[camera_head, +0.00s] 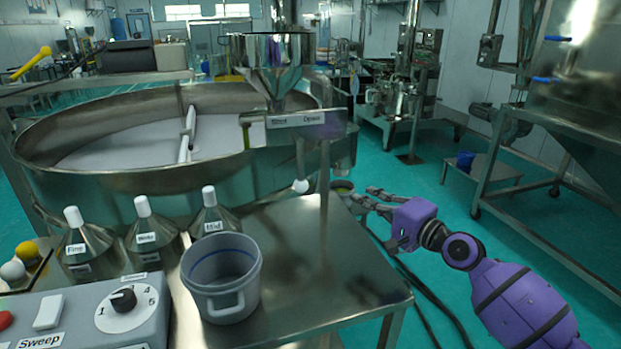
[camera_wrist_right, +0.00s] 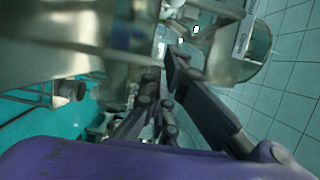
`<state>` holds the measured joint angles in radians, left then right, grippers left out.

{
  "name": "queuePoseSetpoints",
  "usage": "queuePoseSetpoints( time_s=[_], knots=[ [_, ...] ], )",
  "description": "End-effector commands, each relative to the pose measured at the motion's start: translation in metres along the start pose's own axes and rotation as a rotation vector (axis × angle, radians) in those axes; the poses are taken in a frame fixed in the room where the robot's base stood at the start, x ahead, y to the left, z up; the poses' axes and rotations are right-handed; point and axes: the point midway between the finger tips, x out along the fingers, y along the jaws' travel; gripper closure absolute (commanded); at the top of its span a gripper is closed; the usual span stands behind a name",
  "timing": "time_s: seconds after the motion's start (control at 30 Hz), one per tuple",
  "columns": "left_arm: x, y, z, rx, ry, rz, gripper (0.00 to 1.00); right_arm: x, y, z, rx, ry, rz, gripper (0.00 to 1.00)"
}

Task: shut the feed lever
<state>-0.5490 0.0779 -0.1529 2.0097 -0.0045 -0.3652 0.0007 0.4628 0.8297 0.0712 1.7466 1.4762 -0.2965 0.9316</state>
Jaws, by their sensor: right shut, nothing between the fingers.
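The feed lever (camera_head: 300,184) is a thin rod ending in a white ball. It hangs down below the left part of a steel label plate (camera_head: 296,120) under the feed hopper (camera_head: 272,60). The plate's right word reads "Open"; its left word is blurred. My right gripper (camera_head: 362,198) is shut and empty, to the right of the white ball and apart from it, by the table's far right edge. Its dark fingers also show in the right wrist view (camera_wrist_right: 160,85), close to blurred metal. My left gripper is not in view.
A steel table (camera_head: 330,255) holds a grey bucket (camera_head: 222,300), several labelled steel cones (camera_head: 150,240) and a control box with a dial (camera_head: 122,300). The large round sieve (camera_head: 130,190) stands behind. Dark hoses lie on the floor to the right.

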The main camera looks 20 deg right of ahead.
Motion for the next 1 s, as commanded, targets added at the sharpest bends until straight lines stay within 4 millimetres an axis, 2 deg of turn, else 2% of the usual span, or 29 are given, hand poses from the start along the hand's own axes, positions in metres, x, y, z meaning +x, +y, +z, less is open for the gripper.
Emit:
queuePoseSetpoints(
  time_s=[0.13, 0.27, 0.47, 0.6, 0.67, 0.7, 0.83, 0.9, 1.0],
  knots=[
    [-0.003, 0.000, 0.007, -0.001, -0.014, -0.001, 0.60, 0.004, 0.000, 0.000, 0.004, 0.000, -0.002, 1.00],
    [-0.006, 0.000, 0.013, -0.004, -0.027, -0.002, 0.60, 0.020, -0.002, 0.000, 0.003, 0.000, -0.004, 1.00],
    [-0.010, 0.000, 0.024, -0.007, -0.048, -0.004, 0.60, 0.062, -0.002, 0.001, 0.003, -0.001, -0.003, 1.00],
    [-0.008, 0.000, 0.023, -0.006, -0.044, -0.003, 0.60, 0.092, 0.000, 0.000, 0.004, 0.000, -0.003, 1.00],
    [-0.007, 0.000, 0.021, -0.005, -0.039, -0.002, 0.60, 0.103, 0.000, 0.001, 0.004, 0.000, -0.001, 1.00],
    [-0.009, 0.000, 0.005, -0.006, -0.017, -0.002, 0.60, 0.104, -0.003, 0.009, 0.004, -0.002, 0.000, 1.00],
    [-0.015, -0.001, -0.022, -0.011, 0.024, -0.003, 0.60, 0.107, -0.011, 0.026, 0.000, -0.001, -0.009, 1.00],
    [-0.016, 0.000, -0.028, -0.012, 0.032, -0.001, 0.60, 0.109, -0.009, 0.032, 0.000, 0.000, -0.008, 1.00],
    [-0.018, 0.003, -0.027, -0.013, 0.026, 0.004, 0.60, 0.110, -0.004, 0.037, 0.000, 0.000, -0.004, 1.00]
  ],
)
